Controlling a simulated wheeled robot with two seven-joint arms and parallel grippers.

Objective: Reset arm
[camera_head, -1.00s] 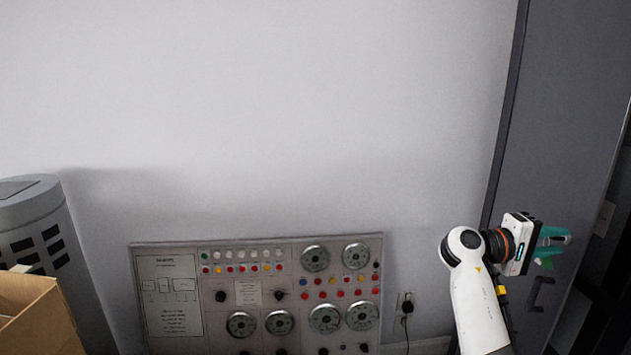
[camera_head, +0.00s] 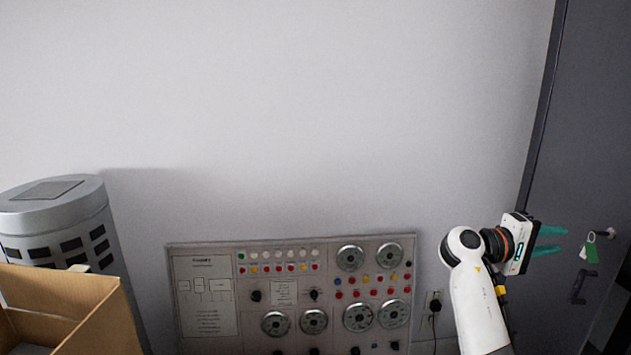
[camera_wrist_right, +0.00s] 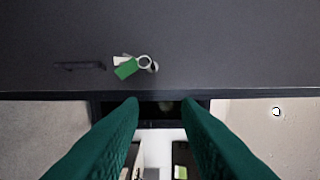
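My right gripper (camera_head: 560,240) is at the right of the head view, at the end of my white right arm, with its teal fingers pointing right. In the right wrist view, the two fingers (camera_wrist_right: 160,104) stand apart with nothing between them. The gripper is open and empty. It appears in front of the dark grey cabinet or door (camera_head: 580,130), left of a key with a green tag (camera_head: 591,248). The key also shows in the wrist view (camera_wrist_right: 127,67), beyond the fingertips. My left arm and gripper are not in view.
A control panel (camera_head: 208,285) with gauges, knobs and coloured buttons stands against the white wall (camera_head: 300,120). A grey cylindrical bin (camera_head: 60,215) and an open cardboard box (camera_head: 70,290) are at the left. A plug and cable (camera_head: 434,305) are at the wall.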

